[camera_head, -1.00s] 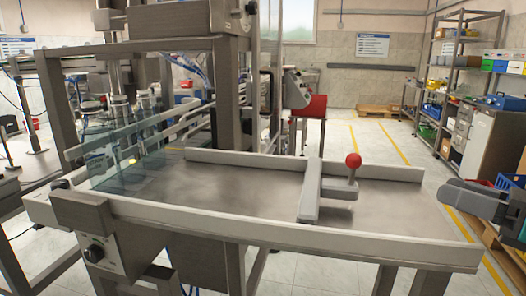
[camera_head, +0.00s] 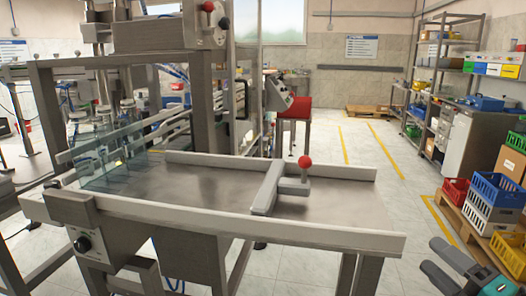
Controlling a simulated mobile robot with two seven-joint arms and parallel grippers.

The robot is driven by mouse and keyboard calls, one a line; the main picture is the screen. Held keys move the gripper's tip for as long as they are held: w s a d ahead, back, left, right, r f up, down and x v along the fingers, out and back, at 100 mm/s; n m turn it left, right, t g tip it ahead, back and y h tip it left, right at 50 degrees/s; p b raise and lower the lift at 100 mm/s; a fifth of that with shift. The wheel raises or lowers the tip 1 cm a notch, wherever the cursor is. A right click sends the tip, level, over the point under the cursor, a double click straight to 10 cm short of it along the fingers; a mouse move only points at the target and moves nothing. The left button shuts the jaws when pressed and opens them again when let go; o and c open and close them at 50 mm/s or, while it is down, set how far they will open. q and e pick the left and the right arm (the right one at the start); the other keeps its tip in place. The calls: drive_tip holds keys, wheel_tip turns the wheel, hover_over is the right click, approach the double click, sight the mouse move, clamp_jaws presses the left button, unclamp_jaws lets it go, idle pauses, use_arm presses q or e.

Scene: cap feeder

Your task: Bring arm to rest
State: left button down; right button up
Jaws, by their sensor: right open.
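My right gripper (camera_head: 446,265) is at the lower right of the head view, partly cut off by the frame's edge. It is open, with nothing between its fingers. It is apart from the feeder table (camera_head: 210,190), to the right of its right end. A grey pusher bar (camera_head: 268,187) with a red ball knob (camera_head: 305,161) lies across the table. My left gripper is not in view.
Stacked crates, including a white crate (camera_head: 487,218) and a red crate (camera_head: 455,191), stand on a pallet at the right. Metal shelves (camera_head: 443,75) stand behind. Open floor (camera_head: 385,205) lies between the table and the crates.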

drive_tip(key=s+a+f+m+g+h+p, duration=0.1)
drive_tip(key=s+a+f+m+h, duration=0.1)
drive_tip(key=f+m, duration=0.4)
drive_tip(key=s+a+f+m+g+h+p, duration=0.1)
drive_tip(key=s+f+m+h, duration=0.15)
drive_tip(key=f+m, duration=0.3)
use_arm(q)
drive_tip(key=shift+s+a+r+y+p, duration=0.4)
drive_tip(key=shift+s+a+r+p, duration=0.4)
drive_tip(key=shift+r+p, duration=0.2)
use_arm(e)
drive_tip(key=s+a+f+m+g, duration=0.2)
drive_tip(key=s+a+f+m, duration=0.2)
drive_tip(key=a+f, duration=0.1)
drive_tip(key=s+a+f+m+g, duration=0.3)
drive_tip(key=a+f+m, duration=0.2)
drive_tip(key=a, duration=0.3)
drive_tip(key=shift+s+f+g+y, duration=0.3)
drive_tip(key=shift+s+f+y, duration=0.05)
drive_tip(key=shift+f, duration=0.2)
drive_tip(key=shift+a, duration=0.1)
